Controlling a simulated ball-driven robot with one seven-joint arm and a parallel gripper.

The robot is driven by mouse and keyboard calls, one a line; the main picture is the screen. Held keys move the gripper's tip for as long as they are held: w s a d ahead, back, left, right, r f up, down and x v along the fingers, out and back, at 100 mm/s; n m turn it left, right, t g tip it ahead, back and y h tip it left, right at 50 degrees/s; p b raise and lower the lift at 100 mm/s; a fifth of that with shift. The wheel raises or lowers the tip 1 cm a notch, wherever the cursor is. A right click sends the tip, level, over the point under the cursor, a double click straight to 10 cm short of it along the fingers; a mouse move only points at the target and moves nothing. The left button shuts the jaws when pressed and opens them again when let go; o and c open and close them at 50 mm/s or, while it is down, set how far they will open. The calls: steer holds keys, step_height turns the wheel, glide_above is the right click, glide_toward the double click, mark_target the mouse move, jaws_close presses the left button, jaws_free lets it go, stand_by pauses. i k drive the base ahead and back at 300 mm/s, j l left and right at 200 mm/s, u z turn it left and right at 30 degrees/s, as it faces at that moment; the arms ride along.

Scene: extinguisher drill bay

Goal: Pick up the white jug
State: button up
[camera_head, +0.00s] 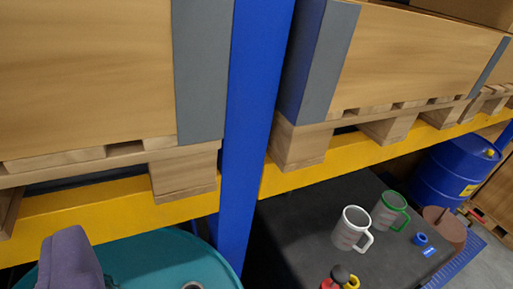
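The white jug (345,236) stands upright on a dark grey flat top (312,228) at the lower right. Its handle points to the right and its open mouth faces up. A similar pale jug with a green rim and handle (385,212) stands just behind it and to the right. No part that I can surely call my gripper shows, so its place relative to the jug cannot be told.
A blue rack post (248,130) and yellow beam (345,165) stand in front, bearing crates on pallets. A small blue item (421,239) and a red-yellow item (338,280) are near the jug. A purple-grey object (70,262) shows by a teal drum (165,262); a blue drum (452,172) stands right.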

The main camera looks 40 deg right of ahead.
mark_target(354, 220)
steer(key=z, duration=1.75)
